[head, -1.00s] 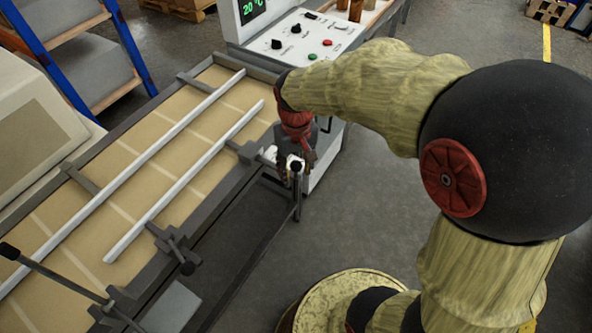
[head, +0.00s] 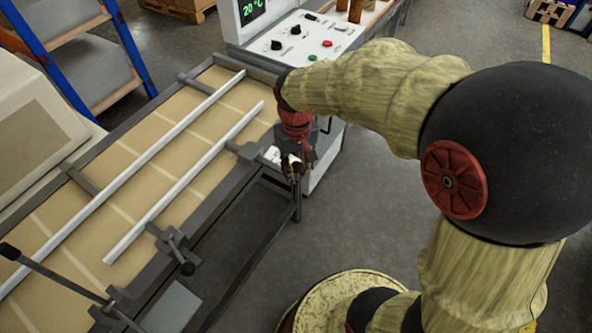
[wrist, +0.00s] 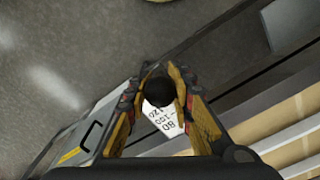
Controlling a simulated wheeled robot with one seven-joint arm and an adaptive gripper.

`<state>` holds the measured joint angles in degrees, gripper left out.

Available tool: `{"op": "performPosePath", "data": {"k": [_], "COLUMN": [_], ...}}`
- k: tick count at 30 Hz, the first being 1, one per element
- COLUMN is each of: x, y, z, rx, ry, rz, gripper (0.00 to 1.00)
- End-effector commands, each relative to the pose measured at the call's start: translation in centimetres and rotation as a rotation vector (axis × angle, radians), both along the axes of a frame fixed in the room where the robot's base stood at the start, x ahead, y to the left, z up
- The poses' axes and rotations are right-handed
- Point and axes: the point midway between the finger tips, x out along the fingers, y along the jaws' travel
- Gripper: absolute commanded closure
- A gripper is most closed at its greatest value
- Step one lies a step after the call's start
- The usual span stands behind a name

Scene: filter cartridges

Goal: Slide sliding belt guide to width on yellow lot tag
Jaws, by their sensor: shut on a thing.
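The sliding belt guide is the near white rail (head: 185,180) above the tan belt, parallel to the far fixed-looking rail (head: 130,175). Grey brackets carry it, and one near bracket ends in a dark clamp knob (head: 187,268). My gripper (head: 293,170) is at the belt's near edge, by the guide's far bracket. In the wrist view its fingers are shut on a black round knob (wrist: 157,90). A white scale plate (wrist: 163,117) marked 80, 100, 120 shows beside the knob. I cannot make out a yellow lot tag.
A control box (head: 305,40) with knobs, buttons and a 20 °C display stands at the belt's far end. A black lever (head: 50,272) crosses the near left. A blue-framed rack (head: 75,45) is at the upper left. Open floor (head: 385,215) lies right of the belt.

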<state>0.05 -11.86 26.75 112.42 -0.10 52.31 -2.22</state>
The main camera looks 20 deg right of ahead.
Motion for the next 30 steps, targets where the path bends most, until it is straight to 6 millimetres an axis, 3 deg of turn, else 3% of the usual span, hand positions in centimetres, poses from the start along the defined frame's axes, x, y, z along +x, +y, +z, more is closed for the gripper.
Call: {"op": "performPosePath", "data": {"k": [9,19,30], "x": [-0.2,3.2,3.6], "y": [0.1,2.7,3.2], "z": [-0.5,-0.4,-0.9], "rx": [0.001,0.000,0.001], "ry": [0.012,0.017,0.020], "rz": [0.001,0.002,0.000], "gripper": [1.00,1.00,1.00]}}
